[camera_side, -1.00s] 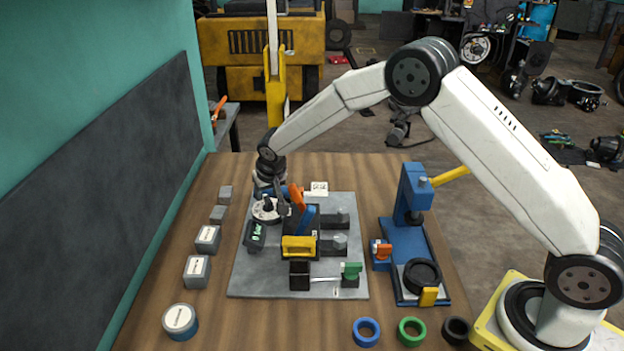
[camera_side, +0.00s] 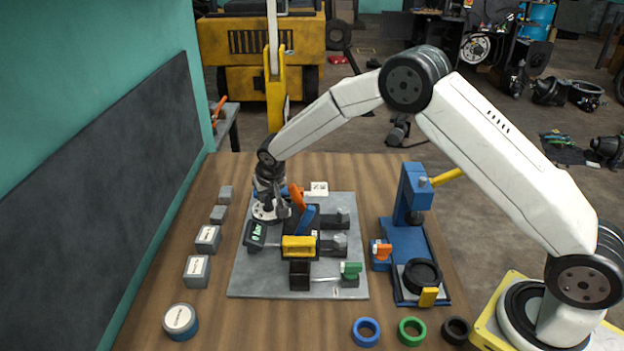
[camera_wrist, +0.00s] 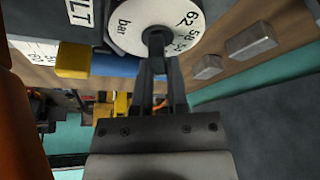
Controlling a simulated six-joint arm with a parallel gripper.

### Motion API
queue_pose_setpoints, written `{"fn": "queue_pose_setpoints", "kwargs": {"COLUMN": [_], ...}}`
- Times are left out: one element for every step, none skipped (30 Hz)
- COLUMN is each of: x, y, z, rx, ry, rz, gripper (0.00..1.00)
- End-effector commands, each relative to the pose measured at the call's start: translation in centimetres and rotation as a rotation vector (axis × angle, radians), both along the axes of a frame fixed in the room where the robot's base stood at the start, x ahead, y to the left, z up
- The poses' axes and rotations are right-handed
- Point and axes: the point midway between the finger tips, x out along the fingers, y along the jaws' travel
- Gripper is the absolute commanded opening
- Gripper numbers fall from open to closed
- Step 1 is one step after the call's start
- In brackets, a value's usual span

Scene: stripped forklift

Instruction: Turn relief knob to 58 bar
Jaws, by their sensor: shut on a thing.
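The relief knob has a white dial (camera_wrist: 128,18) marked "62", "58", "54" and "bar" in the wrist view. My gripper (camera_wrist: 157,50) is shut on the dark knob stem (camera_wrist: 156,37) at the dial's centre. In the side view my gripper (camera_side: 272,207) points down onto the white dial (camera_side: 262,214) at the plate's upper left. My wrist and fingers hide part of the dial there. A dark box with a small green readout (camera_side: 257,231) sits just in front of the dial; its figures are too small to read. I cannot tell which mark the dial is set to.
A blue press (camera_side: 412,245) stands right. Grey blocks (camera_side: 197,270) line the left; rings (camera_side: 366,332) lie in front.

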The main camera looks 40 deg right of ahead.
Motion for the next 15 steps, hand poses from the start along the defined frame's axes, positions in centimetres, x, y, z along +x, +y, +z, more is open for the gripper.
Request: {"fn": "queue_pose_setpoints", "kwargs": {"x": [-0.02, -0.02, -0.03, -0.03, -0.03, -0.02, -0.02, -0.03, -0.03, -0.03, -0.04, -0.05, -0.05, -0.06, -0.07], "y": [0.00, 0.00, 0.01, 0.01, 0.01, 0.02, 0.03, 0.04, 0.04, 0.05, 0.06, 0.05, 0.07, 0.07, 0.07], "z": [0.01, 0.01, 0.01, 0.01, 0.01, 0.01, 0.01, 0.01, 0.01, 0.00, -0.01, -0.01, -0.02, -0.02, -0.03], "rx": [0.001, 0.001, 0.002, 0.001, 0.000, 0.001, 0.002, 0.002, 0.001, 0.001, 0.002, 0.001, 0.001, 0.001, 0.000], "ry": [0.001, 0.001, 0.002, 0.002, 0.002, 0.003, 0.002, 0.003, 0.003, 0.004, 0.004, 0.004, 0.005, 0.005, 0.005], "rz": [0.004, 0.009, 0.016, 0.022, 0.031, 0.043, 0.054, 0.065, 0.082, 0.092, 0.104, 0.120, 0.130, 0.142, 0.158], "gripper": [0.00, 0.00, 0.00, 0.00, 0.00, 0.00, 0.00, 0.00, 0.00, 0.00, 0.00, 0.00, 0.00, 0.00, 0.00]}}
